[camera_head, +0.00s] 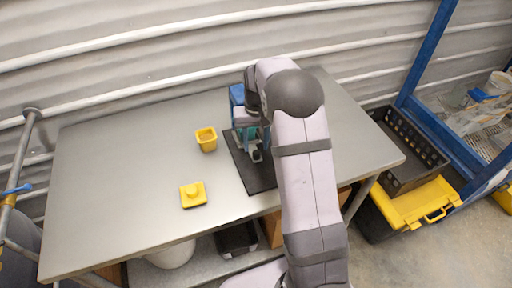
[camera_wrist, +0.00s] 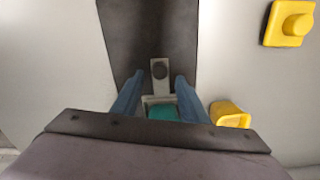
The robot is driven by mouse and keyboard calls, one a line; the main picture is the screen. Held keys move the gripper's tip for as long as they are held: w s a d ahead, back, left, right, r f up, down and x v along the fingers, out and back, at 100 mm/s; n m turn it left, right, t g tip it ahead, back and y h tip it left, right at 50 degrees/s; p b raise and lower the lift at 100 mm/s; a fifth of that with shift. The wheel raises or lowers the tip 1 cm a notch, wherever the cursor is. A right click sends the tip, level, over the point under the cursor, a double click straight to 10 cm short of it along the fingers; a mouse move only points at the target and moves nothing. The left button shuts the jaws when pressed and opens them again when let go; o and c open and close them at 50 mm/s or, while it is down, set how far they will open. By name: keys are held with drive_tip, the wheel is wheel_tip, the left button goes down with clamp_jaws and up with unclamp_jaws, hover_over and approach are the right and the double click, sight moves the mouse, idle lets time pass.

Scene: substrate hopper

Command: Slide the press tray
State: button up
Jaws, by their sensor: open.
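My gripper (camera_wrist: 158,82) is open, with one blue finger on each side of the tray. I cannot tell whether the fingers touch it.
A yellow cup (camera_head: 206,139) stands left of the mat. A yellow square lid with a knob (camera_head: 193,194) lies nearer the front edge. The left part of the grey table (camera_head: 120,165) is clear. A black crate (camera_head: 408,155) stands beyond the table's right edge.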

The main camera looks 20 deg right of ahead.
drive_tip(key=shift+r+b, duration=0.65)
drive_tip(key=shift+r, duration=2)
drive_tip(key=shift+s, duration=0.1)
drive_tip(key=shift+s+a, duration=0.2)
drive_tip(key=shift+s, duration=0.05)
drive_tip(key=s+a+f+n, duration=0.15)
drive_tip(key=s+a, duration=0.25)
drive_tip(key=s, duration=0.9)
drive_tip(key=s+a+f+n, duration=0.1)
drive_tip(key=s+a+f, duration=0.15)
drive_tip(key=s, duration=1.05)
wheel_tip(320, 180, down, 11)
drive_tip(key=b, duration=1.1)
drive_tip(key=shift+w+a, duration=0.3)
drive_tip(key=shift+a, duration=0.15)
drive_tip(key=shift+r, duration=0.1)
